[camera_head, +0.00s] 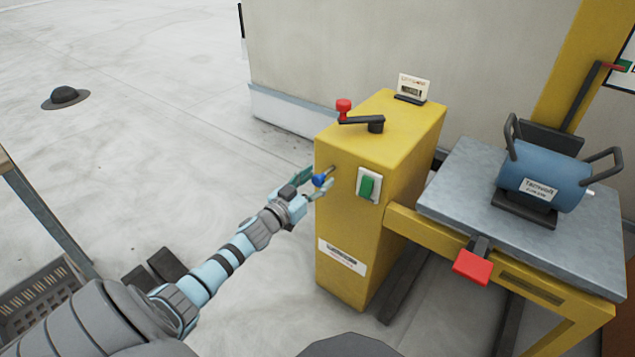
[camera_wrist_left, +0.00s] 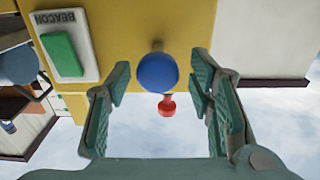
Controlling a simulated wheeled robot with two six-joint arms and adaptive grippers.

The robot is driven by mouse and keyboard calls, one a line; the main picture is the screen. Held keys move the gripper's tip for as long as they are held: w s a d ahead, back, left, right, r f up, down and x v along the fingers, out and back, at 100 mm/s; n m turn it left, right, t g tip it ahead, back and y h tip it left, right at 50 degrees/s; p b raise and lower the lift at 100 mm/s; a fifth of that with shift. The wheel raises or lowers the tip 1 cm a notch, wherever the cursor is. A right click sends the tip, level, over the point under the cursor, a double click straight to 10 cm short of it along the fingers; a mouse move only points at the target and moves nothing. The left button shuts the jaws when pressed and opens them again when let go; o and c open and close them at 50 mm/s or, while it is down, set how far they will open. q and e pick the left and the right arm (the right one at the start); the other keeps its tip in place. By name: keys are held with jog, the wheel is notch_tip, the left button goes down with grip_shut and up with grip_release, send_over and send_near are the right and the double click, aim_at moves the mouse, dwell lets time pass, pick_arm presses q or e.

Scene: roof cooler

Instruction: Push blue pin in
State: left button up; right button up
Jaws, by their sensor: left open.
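The blue pin (camera_head: 319,180) has a round blue knob on a metal shaft and sticks out of the front face of the yellow cabinet (camera_head: 340,232). In the left wrist view the blue knob (camera_wrist_left: 158,72) sits between the open fingers, with a gap on each side. My left gripper (camera_head: 316,182) is open at the cabinet's front, its fingers on either side of the knob; in the wrist view the gripper (camera_wrist_left: 160,95) holds nothing. Part of the shaft is hidden behind the knob. My right gripper is not in view.
A green switch (camera_head: 366,187), labelled BEACON in the wrist view, is right of the pin. A red knob (camera_head: 343,106) and black crank (camera_head: 362,122) are on top. A metal table (camera_head: 450,190) carries a blue cylinder (camera_head: 545,183). The floor at left is mostly clear.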

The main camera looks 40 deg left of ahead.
pick_arm(q)
jog(key=shift+w+d+f, duration=0.1)
jog(key=shift+w, duration=0.25)
jog(key=shift+c, duration=0.4)
grip_shut()
